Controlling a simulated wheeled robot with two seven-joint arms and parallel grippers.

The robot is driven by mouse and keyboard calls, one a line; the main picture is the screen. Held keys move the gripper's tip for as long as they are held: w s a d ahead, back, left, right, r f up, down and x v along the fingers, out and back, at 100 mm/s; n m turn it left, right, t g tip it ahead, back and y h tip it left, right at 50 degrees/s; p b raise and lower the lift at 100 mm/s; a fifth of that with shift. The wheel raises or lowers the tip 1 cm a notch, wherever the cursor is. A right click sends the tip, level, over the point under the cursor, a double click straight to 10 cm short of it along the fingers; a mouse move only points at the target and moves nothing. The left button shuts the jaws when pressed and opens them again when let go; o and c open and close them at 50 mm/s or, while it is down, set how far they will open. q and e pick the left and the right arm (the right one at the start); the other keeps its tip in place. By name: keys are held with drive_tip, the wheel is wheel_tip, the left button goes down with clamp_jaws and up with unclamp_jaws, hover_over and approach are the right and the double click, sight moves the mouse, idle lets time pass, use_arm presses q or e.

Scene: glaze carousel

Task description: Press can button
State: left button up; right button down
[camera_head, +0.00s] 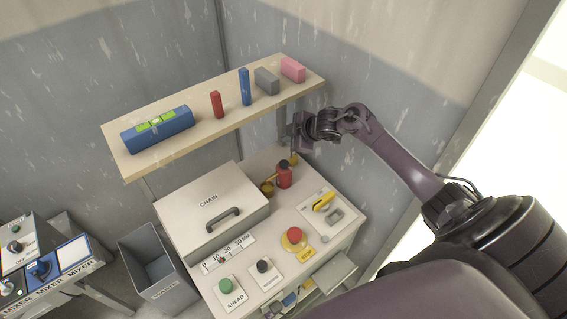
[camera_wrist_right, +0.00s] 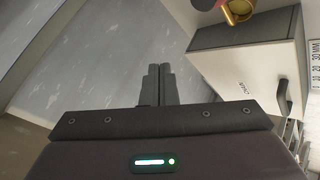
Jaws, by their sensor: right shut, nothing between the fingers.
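The red can (camera_head: 284,177) with a dark top stands upright at the back of the bench, beside the white CHAIN box. A small brass cup (camera_head: 267,188) is just left of it. In the wrist view the brass cup (camera_wrist_right: 238,12) shows at the top edge, with a bit of red beside it. My right gripper (camera_head: 294,152) is above and slightly right of the can, fingers pointing down; whether it touches the can I cannot tell. Its fingers (camera_wrist_right: 156,84) are shut and empty in the wrist view. My left gripper is out of view.
The CHAIN box (camera_head: 195,200) with its handle takes up the left of the bench. A shelf (camera_head: 215,132) with several blocks overhangs the back. In front are a red button (camera_head: 294,235), a green AHEAD button (camera_head: 226,285), a black knob (camera_head: 263,266) and a yellow-handled tool (camera_head: 323,202).

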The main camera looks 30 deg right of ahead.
wheel_tip(320, 180, down, 3)
drive_tip(key=b, duration=0.2)
drive_tip(key=shift+f+b, duration=0.1)
drive_tip(key=shift+b, duration=0.25)
drive_tip(key=b, duration=0.4)
hover_over(287, 164)
wheel_tip(287, 164, down, 4)
drive_tip(key=shift+f, duration=0.25)
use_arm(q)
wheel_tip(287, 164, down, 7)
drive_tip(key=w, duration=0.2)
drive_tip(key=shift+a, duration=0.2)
use_arm(e)
drive_tip(key=shift+f, duration=0.35)
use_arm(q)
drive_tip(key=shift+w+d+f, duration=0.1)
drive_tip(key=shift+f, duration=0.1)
use_arm(e)
drive_tip(key=shift+f, duration=0.2)
use_arm(q)
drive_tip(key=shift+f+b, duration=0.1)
drive_tip(key=shift+b, duration=0.25)
use_arm(e)
drive_tip(key=shift+f, duration=0.25)
